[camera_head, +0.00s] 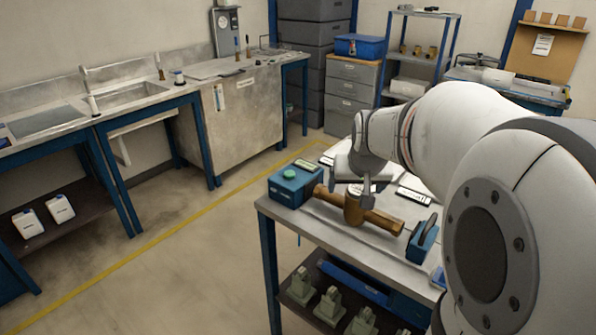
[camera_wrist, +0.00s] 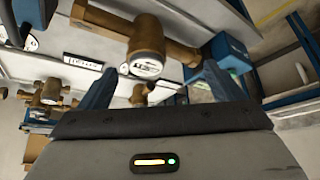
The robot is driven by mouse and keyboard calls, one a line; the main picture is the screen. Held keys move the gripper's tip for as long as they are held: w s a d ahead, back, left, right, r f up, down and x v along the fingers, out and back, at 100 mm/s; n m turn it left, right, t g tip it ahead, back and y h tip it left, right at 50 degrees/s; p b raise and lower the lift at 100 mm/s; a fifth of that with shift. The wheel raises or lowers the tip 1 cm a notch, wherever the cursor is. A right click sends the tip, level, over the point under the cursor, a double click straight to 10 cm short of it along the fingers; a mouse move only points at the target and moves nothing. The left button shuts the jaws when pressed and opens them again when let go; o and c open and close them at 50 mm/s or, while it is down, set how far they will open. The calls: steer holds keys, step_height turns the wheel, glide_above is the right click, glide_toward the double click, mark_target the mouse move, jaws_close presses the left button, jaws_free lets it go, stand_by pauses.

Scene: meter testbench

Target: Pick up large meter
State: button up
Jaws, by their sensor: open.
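The large meter (camera_head: 353,208) is a long brass pipe body with a round centre housing. It lies across the metal bench (camera_head: 322,222), between a blue block (camera_head: 295,184) and a blue clamp-like block (camera_head: 422,242). My gripper (camera_head: 360,192) is just above its centre and hides part of the housing. In the wrist view the large meter (camera_wrist: 146,40) shows its white dial beyond the fingertips. My gripper's blue-grey fingers (camera_wrist: 152,72) are spread apart with the housing roughly between their lines. Whether they touch it cannot be told.
Black-and-white label plates (camera_head: 414,197) lie on the bench behind the meter. Smaller brass meters (camera_wrist: 48,92) show at the left of the wrist view. A lower shelf holds several greenish fittings (camera_head: 330,305). Floor (camera_head: 190,275) left of the bench is clear.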

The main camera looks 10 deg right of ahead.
mark_target(360, 190)
steer(key=shift+m+h, duration=0.3)
steer(key=shift+m, duration=0.1)
steer(key=w+d+f, duration=0.1)
steer(key=w+d, duration=0.1)
steer(key=w+d+f+b, duration=0.1)
steer(key=d+f, duration=0.1)
steer(key=shift+w, duration=0.4)
steer(key=x, duration=0.7)
steer(key=shift+w+a+r+p, duration=0.15)
steer(key=shift+w+p, duration=0.05)
steer(key=shift+p, duration=0.15)
steer(key=shift+c, duration=0.4)
jaws_close()
steer(key=shift+r, duration=0.15)
